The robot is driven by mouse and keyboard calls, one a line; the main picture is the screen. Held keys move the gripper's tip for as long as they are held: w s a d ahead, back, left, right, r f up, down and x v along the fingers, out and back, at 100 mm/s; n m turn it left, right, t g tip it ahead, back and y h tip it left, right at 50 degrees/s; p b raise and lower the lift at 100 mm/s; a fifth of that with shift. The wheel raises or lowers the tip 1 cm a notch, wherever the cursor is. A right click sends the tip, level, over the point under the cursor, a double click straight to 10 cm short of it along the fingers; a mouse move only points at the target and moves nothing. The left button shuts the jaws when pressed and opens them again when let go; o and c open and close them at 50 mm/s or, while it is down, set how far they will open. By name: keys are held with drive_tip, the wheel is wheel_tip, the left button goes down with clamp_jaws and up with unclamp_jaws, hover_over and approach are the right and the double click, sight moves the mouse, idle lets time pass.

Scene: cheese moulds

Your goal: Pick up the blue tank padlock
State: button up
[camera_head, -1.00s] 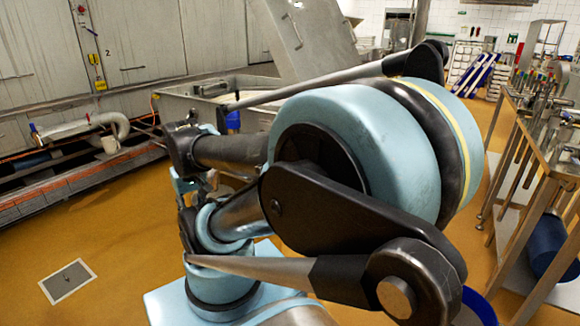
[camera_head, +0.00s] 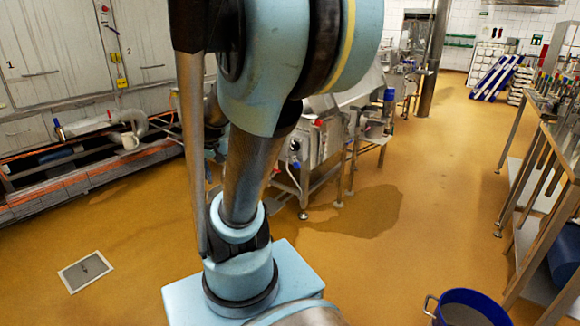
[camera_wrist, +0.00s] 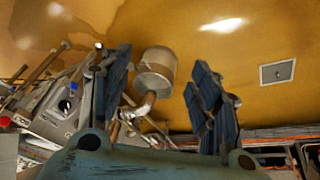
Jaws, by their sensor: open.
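My gripper (camera_wrist: 160,62) shows in the wrist view with its two dark blue fingers spread apart and nothing held between them. A pale cylindrical vessel (camera_wrist: 156,68) shows beyond the gap, apart from the fingers. I cannot make out the blue tank padlock for certain in either view. In the head view my arm hides the gripper and part of the steel tank (camera_head: 345,100).
Steel equipment with legs stands behind my arm. A blue bucket (camera_head: 464,308) stands at lower right, beside a long steel table (camera_head: 545,150). A floor drain (camera_head: 85,271) lies at lower left. Open floor lies between the equipment and table.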

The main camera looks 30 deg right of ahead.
drive_tip(key=w+d+f+m+t+h, duration=0.1)
drive_tip(key=w+d+m+h, duration=0.25)
drive_tip(key=w+d, duration=0.85)
drive_tip(key=w+d+f+m+t+h, duration=0.15)
drive_tip(key=w+d+m, duration=0.5)
drive_tip(key=w, duration=0.85)
drive_tip(key=w+d+f+m+h, duration=0.25)
drive_tip(key=w+d+f, duration=0.25)
drive_tip(key=d+f, duration=0.6)
drive_tip(key=w+d+f+m+h, duration=0.25)
drive_tip(key=w+d+f, duration=0.35)
drive_tip(key=d+f, duration=0.45)
drive_tip(key=x, duration=1.7)
drive_tip(key=shift+t, duration=0.25)
drive_tip(key=c, duration=1.3)
drive_tip(key=shift+o, duration=0.2)
